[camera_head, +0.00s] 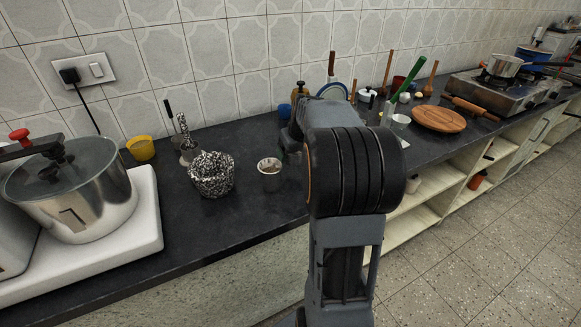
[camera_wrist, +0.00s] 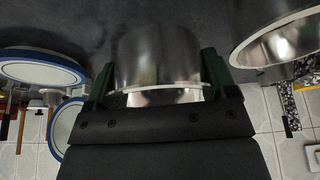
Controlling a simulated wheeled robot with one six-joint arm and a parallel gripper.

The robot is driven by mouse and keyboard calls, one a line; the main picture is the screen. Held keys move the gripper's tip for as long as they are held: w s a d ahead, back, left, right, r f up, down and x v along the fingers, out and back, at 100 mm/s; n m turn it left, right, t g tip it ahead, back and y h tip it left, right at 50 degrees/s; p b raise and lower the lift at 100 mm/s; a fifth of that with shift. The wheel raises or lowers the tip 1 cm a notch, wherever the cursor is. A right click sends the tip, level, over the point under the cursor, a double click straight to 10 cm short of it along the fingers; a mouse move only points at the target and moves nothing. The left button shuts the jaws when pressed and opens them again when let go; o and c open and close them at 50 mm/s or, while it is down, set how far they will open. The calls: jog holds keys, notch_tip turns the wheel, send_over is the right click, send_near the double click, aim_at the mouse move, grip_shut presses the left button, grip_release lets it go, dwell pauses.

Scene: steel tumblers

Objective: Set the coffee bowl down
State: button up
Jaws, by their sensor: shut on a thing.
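The coffee bowl, a small round steel vessel (camera_wrist: 160,58), shows in the wrist view between the two dark green fingers of my gripper (camera_wrist: 158,82). The fingers press on its two sides, and its pale rim faces my wrist. Its inside is not visible, and I cannot tell whether its base touches the dark counter. In the head view my own arm hides the gripper and this bowl. A second steel tumbler (camera_head: 270,178) with something brown inside stands on the counter left of my arm. It also appears, apart from my fingers, in the wrist view (camera_wrist: 282,42).
A speckled pot (camera_head: 212,176) and a yellow cup (camera_head: 141,148) stand farther left, near a large steel cooker (camera_head: 75,195) on a white slab. Blue-rimmed plates (camera_wrist: 40,69) are on the other side of the bowl. A round wooden board (camera_head: 438,118) lies farther right.

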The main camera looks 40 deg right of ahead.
aim_at(294, 173)
jog(key=shift+f+b, duration=0.45)
jog(key=shift+f, duration=2.3)
jog(key=shift+f, duration=0.15)
jog(key=o, duration=0.7)
jog(key=shift+o, duration=0.2)
